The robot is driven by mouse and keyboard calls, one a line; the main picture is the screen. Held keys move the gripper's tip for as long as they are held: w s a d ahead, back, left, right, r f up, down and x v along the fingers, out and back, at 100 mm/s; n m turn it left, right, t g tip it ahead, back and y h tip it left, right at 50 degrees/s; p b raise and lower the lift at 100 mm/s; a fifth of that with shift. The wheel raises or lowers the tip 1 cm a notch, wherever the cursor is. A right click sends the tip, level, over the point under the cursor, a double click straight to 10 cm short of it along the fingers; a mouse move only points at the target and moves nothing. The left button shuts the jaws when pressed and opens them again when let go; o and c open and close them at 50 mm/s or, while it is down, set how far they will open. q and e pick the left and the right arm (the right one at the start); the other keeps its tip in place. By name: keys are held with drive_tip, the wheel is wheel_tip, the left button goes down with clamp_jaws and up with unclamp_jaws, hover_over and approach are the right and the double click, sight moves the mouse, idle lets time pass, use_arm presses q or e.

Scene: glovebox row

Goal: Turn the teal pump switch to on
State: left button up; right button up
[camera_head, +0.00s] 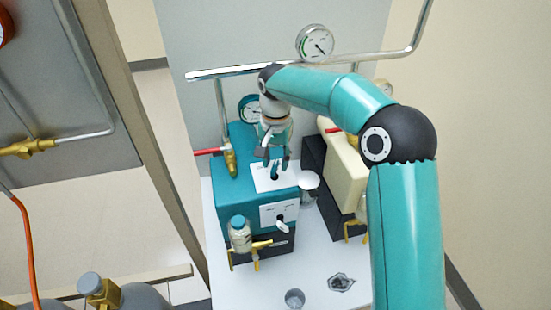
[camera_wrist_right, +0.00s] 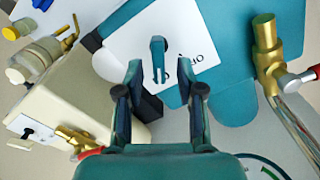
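The teal pump (camera_head: 232,192) stands on the white bench, with a white plate (camera_head: 263,184) on its top. In the right wrist view this plate (camera_wrist_right: 120,52) carries a teal switch lever (camera_wrist_right: 158,58) and dark lettering that is only partly readable. My right gripper (camera_head: 273,160) points down over the plate. In the right wrist view its fingers (camera_wrist_right: 159,66) are apart, one on each side of the lever, with nothing held. Contact with the lever cannot be told. My left gripper is not in view.
A cream pump (camera_head: 344,165) stands close at the right. A second white plate with a pale lever (camera_head: 282,226) is on the teal pump's front, near a small bottle (camera_head: 239,236). A pipe with a gauge (camera_head: 314,42) crosses behind. A small cup (camera_head: 294,299) stands on the bench.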

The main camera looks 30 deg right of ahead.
sight(276, 162)
wheel_tip(276, 162, up, 12)
idle(0.6)
drive_tip(key=shift+f, duration=0.1)
idle(0.6)
